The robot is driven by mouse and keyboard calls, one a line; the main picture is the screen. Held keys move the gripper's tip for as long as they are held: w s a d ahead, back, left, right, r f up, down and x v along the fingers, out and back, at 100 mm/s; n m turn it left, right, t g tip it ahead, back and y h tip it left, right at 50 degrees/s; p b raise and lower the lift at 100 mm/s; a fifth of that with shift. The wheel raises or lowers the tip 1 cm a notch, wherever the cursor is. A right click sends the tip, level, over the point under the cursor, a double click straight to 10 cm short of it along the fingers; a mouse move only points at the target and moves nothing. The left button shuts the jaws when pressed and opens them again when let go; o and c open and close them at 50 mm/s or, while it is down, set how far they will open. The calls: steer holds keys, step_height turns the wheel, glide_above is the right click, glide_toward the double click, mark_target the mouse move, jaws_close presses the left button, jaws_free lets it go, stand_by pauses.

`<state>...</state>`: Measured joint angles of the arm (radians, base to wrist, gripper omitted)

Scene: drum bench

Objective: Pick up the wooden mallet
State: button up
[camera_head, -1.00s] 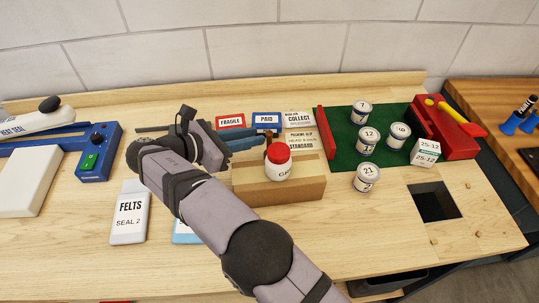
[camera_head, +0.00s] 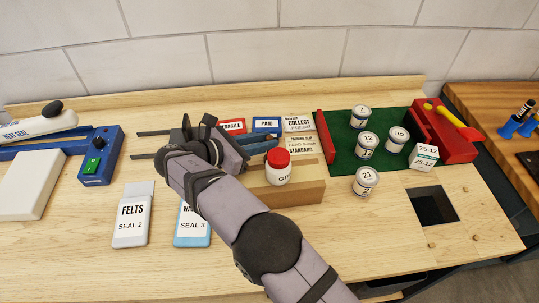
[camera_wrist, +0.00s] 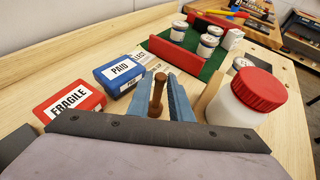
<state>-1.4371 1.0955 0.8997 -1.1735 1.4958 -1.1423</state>
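In the wrist view a brown, turned wooden piece with a rounded knob end, which looks like the wooden mallet (camera_wrist: 156,98), lies between the two blue fingers of my gripper (camera_wrist: 160,80). The fingers are apart, one on each side of it, with gaps that seem to show. Whether either finger touches it is hard to tell.
Red FRAGILE (camera_wrist: 70,100) and blue PAID (camera_wrist: 122,74) stamp pads lie left of the fingers. Several tins stand on a green mat (camera_head: 343,139). Bags (camera_head: 131,222) lie in front.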

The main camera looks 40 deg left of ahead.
steer(key=shift+p+x, duration=0.95)
steer(key=shift+x, duration=2.05)
jaws_close()
